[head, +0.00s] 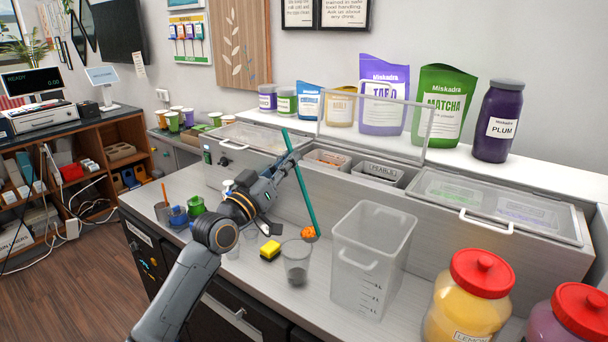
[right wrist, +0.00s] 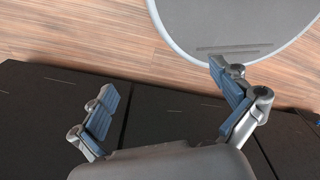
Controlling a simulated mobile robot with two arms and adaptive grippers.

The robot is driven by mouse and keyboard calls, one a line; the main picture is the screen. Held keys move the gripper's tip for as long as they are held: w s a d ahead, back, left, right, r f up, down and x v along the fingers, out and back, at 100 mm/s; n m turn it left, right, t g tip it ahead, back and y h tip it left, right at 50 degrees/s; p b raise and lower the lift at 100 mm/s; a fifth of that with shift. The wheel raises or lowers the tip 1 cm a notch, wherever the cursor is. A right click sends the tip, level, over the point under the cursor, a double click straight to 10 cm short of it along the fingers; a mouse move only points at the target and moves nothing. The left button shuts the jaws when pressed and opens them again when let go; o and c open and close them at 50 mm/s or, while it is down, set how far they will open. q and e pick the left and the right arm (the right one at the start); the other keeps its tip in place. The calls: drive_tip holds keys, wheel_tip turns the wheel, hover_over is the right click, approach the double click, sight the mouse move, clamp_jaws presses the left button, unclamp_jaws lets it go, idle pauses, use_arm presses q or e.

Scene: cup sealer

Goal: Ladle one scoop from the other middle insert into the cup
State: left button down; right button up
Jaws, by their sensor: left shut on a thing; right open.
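My left gripper (head: 290,168) is shut on the teal handle of a ladle (head: 305,190), which hangs steeply tilted. An orange mass (head: 310,233) shows at its lower end, above the counter and just behind a clear cup (head: 296,264). The cup stands upright with something dark at its bottom. Two middle inserts show in the open well behind: one with orange-brown contents (head: 327,159) and one with a label on its front (head: 378,171), its contents hard to make out. My right gripper (right wrist: 165,95) is open and empty, away from the counter above the floor.
A clear square container (head: 370,260) stands right of the cup. A raised clear lid (head: 375,118) stands behind the inserts. Red-lidded jars (head: 470,295) fill the front right.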

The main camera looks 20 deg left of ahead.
use_arm(q)
drive_tip(key=s+a+f+n+t+y+b, duration=0.3)
drive_tip(key=a+f+n+y+b, duration=1.1)
drive_tip(key=n, duration=0.7)
drive_tip(key=a+f+t+b, duration=0.1)
drive_tip(key=a+f+b, duration=0.2)
drive_tip(key=a+b, duration=0.1)
drive_tip(key=shift+s+b, duration=0.15)
drive_tip(key=shift+b, duration=0.35)
drive_tip(key=shift+a, duration=0.1)
drive_tip(key=shift+r, duration=0.1)
